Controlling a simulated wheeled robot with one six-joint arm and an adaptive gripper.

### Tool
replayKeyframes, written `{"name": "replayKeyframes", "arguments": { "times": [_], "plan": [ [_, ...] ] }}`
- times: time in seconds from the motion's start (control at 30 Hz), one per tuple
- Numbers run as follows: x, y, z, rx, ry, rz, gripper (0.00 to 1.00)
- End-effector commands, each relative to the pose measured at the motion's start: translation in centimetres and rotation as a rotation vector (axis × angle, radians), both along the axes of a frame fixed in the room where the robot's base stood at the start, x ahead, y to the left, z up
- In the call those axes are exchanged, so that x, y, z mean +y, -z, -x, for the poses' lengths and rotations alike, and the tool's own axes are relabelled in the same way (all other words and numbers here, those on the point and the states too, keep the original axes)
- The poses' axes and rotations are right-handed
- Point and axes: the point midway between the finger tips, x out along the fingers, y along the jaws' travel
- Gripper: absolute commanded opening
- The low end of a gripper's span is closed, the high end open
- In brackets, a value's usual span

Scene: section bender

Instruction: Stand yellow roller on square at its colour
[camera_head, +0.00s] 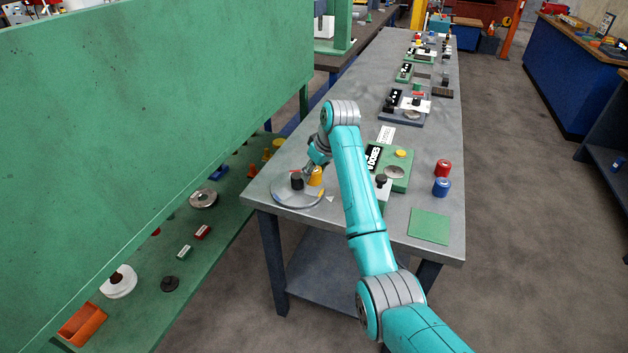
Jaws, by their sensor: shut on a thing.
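The yellow roller (315,177) stands upright at the round grey plate (290,198), on the left front part of the bench. My gripper (313,166) is above it and shut on its top; my fingers are small and partly hidden by my own wrist. A black roller (297,182) stands close beside it on the left. A plain green square (430,226) lies at the bench's right front corner. I cannot make out any colour marks on it.
A red roller (443,168) and a blue roller (441,187) stand near the right edge. A green machine base (399,181) with a yellow knob (401,153) lies between, partly behind my arm. A green panel (150,110) rises at left. Bench around the square is clear.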

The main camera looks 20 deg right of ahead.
Motion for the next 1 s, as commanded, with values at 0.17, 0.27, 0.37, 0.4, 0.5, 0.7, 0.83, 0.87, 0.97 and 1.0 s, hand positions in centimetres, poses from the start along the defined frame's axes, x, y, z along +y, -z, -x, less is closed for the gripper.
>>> {"name": "replayKeyframes", "arguments": {
  "times": [0.17,0.27,0.37,0.4,0.5,0.7,0.83,0.87,0.97,1.0],
  "plan": [
    [0.0,2.0,0.0,0.001,0.0,0.0,0.0],
    [0.0,3.2,0.0,0.0,-0.001,0.0,0.0],
    [0.0,3.5,0.0,-0.001,-0.001,0.001,0.0],
    [0.0,3.5,0.0,-0.001,-0.001,0.001,0.0],
    [0.0,3.5,0.0,-0.001,-0.001,0.001,0.0],
    [0.0,3.8,0.0,0.0,0.0,0.0,0.64],
    [0.0,3.7,0.0,0.0,0.0,0.0,0.74],
    [0.0,3.7,0.0,0.0,0.0,0.0,0.74],
    [0.0,3.7,0.0,0.0,0.0,0.0,0.74],
    [0.0,3.7,0.0,0.0,0.0,0.0,0.74]
  ]
}}
